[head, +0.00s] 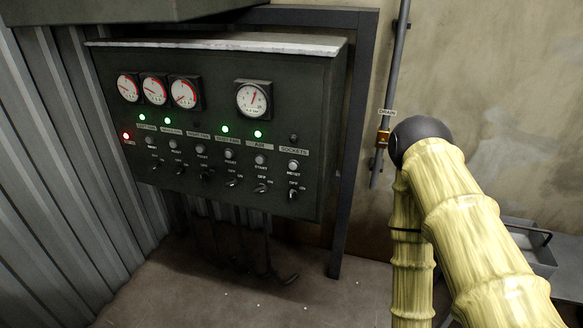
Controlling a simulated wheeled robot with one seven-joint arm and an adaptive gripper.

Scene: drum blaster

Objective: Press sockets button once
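A dark green control panel (212,65) hangs in front of the corrugated wall. Its rightmost column has a label reading SOCKETS (294,151). Under that label is a small round pale button (293,165), with small lettering that seems to read RESET below it. Lower in the same column is a dark rotary switch (292,194). A small lamp (294,138) above the label looks unlit. My arm shows at the right, bent at a black joint and clear of the panel in the picture. My gripper is out of view.
Similar buttons and switches stand in columns to the left. Several green lamps (258,134) and one red lamp (126,135) are lit. Gauges (253,98) sit above. A dark frame post (350,150) and a pipe (393,80) with a brass valve (382,138) stand right of the panel.

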